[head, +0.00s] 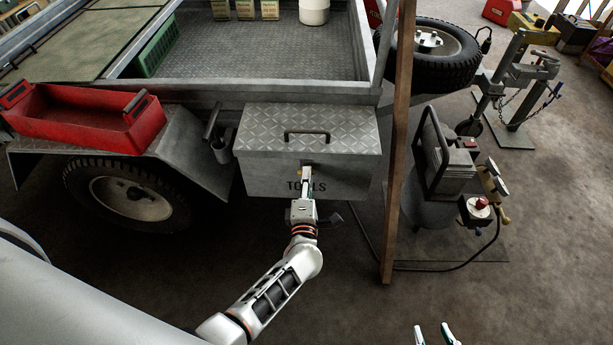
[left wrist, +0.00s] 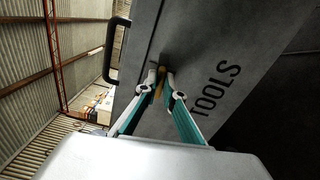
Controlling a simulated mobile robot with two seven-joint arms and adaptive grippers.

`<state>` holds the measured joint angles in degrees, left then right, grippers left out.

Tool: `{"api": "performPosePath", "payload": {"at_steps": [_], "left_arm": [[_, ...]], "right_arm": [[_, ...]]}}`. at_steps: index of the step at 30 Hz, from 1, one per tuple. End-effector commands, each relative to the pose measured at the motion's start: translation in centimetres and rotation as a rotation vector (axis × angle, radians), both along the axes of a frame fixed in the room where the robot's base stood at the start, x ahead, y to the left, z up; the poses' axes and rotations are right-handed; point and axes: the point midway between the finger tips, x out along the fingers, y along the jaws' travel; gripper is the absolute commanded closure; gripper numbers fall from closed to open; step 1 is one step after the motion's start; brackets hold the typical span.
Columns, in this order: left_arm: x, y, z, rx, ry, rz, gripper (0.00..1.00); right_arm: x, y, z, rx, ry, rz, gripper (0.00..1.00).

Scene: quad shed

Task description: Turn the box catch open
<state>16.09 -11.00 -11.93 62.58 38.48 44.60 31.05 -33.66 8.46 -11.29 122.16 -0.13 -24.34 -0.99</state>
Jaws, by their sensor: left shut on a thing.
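The grey metal tool box (head: 262,170), with a tread-plate lid and the word TOOLS on its front, is fixed at the trailer's side. Its lid is closed. The box catch (left wrist: 160,85) shows as a small brass-coloured piece on the front, below the lid's edge. My left gripper (head: 306,174) reaches up to the front of the box below the lid handle. In the left wrist view its fingertips (left wrist: 161,76) are shut on the catch, which they partly hide. My right gripper (head: 436,335) shows only its fingertips at the bottom edge, apart and empty.
A dark handle (head: 307,134) stands on the box lid. A red tray (head: 85,118) sits on the mudguard to the left. A brown post (head: 397,150) rises right of the box, with a compressor (head: 440,170) beyond it. The floor in front is clear.

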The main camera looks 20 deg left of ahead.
Motion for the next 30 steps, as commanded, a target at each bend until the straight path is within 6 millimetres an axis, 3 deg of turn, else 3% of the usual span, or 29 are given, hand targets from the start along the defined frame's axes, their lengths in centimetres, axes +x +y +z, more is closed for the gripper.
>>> {"api": "performPosePath", "payload": {"at_steps": [1,25,27,30], "left_arm": [[0.47,-0.14,0.83,0.025,-0.005,-0.003,1.0],[0.45,-0.2,0.67,0.138,0.028,-0.004,1.0],[0.45,-0.2,0.67,0.138,0.028,-0.004,0.79],[0.44,-0.19,0.63,0.137,0.027,-0.004,0.75]], "right_arm": [[0.05,-0.01,0.21,0.0,-0.002,0.0,0.67],[-0.11,-0.14,0.24,-0.002,-0.001,0.0,0.67],[-0.13,-0.17,0.22,-0.004,0.0,0.001,0.67],[-0.14,-0.21,0.21,-0.005,0.0,0.003,0.67]]}}
